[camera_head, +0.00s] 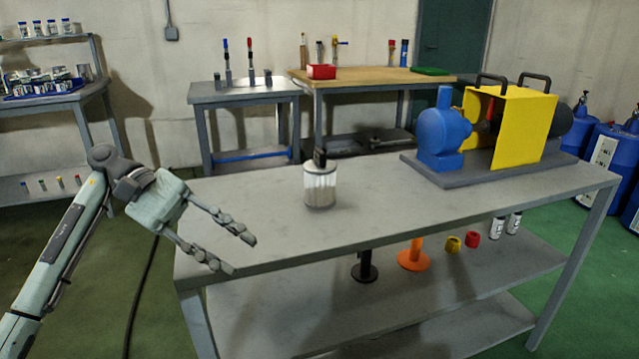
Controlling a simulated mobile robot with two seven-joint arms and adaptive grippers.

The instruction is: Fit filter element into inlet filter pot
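A pale, clear-walled cylinder with a dark fitting on top (320,186) stands upright on the grey table (400,220), left of the middle. It looks like the inlet filter pot. I cannot tell whether a filter element is inside it, and no separate filter element can be made out. My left gripper (245,254) is at the table's front left corner, left of the pot and apart from it. Its fingers are spread and nothing is between them. My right gripper is not in view.
A blue pump (440,136) with a yellow guard (512,128) stands on a dark base at the table's right end. The lower shelf holds a black stand (365,268), an orange stand (413,257) and small parts. The tabletop between pot and pump is clear.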

